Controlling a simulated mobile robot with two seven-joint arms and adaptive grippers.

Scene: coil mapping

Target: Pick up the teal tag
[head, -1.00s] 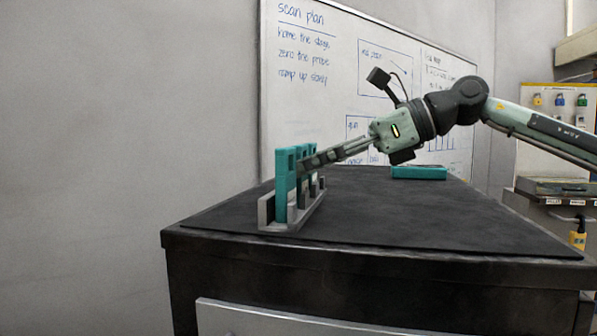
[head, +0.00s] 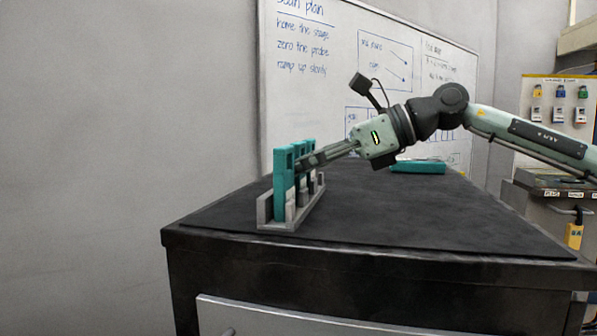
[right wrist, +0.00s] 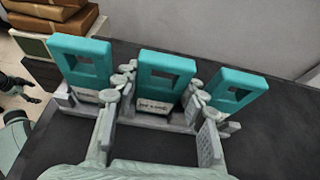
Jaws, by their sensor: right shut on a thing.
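Several teal tags with square holes stand upright in a grey rack (head: 292,215) at the table's left. In the right wrist view I see a left tag (right wrist: 68,48), a middle tag (right wrist: 150,85) and a right tag (right wrist: 240,80). The nearest tag (head: 280,185) is clearest in the head view. My right gripper (right wrist: 158,105) reaches in from the right, with one finger on each side of the middle tag, and is shut on it. That tag's lower part still sits at the rack. A dark and pale green part of mine at the wrist view's left edge may be my left gripper.
A teal block (head: 418,167) lies at the back of the dark table mat (head: 400,215). A whiteboard (head: 330,60) stands behind. Brown boxes (right wrist: 50,20) show at the wrist view's upper left. The mat's middle and front right are clear.

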